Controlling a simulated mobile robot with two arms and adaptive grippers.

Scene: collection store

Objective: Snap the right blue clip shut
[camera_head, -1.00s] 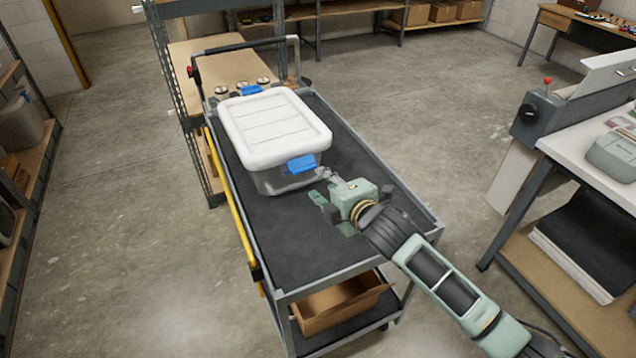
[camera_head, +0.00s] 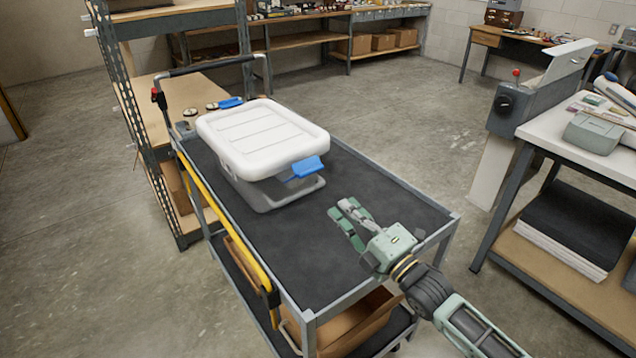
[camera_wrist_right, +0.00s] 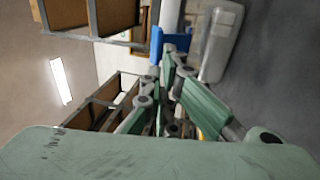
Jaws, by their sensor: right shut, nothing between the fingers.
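A clear storage box (camera_head: 262,193) with a white lid (camera_head: 262,138) stands on the dark top of a cart. The right blue clip (camera_head: 307,168) is at the lid's near right end and sticks outward at a slant, off the box wall. Another blue clip (camera_head: 230,103) shows at the far end. My right gripper (camera_head: 345,213) is shut and empty, above the cart top, to the right of and below the clip, apart from the box. In the right wrist view its fingers (camera_wrist_right: 172,88) point toward a blue clip (camera_wrist_right: 156,45) and the white lid (camera_wrist_right: 221,45). My left gripper is out of view.
The cart (camera_head: 330,262) has a raised metal rim and a yellow side bar (camera_head: 228,212). Bare cart top lies around my gripper.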

